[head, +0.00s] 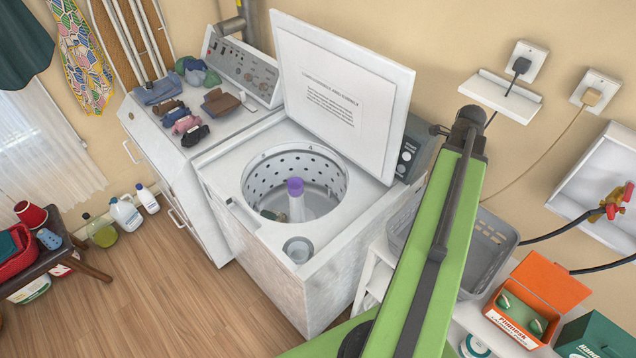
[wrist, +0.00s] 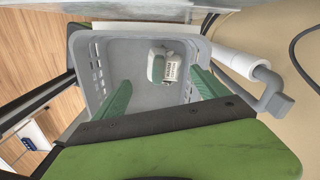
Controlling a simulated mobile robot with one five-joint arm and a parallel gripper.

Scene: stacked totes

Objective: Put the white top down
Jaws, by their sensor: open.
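The white top (head: 338,95) is the lid of the white washing machine (head: 335,262). It stands raised at the back of the machine, leaning slightly back, with printed text on its inner face. The round drum (head: 270,180) below it is uncovered, with a purple-capped post in its middle. My gripper (wrist: 161,76) shows in the wrist view with its two green fingers apart and nothing between them. It is over a grey basket (wrist: 84,70), away from the lid. In the head view my green arm hides the gripper.
The grey basket (head: 482,262) stands right of the washer, partly behind my arm. A small white and green item (wrist: 172,68) lies in it. An orange box (head: 541,284) is further right. A second machine with folded cloths stands left.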

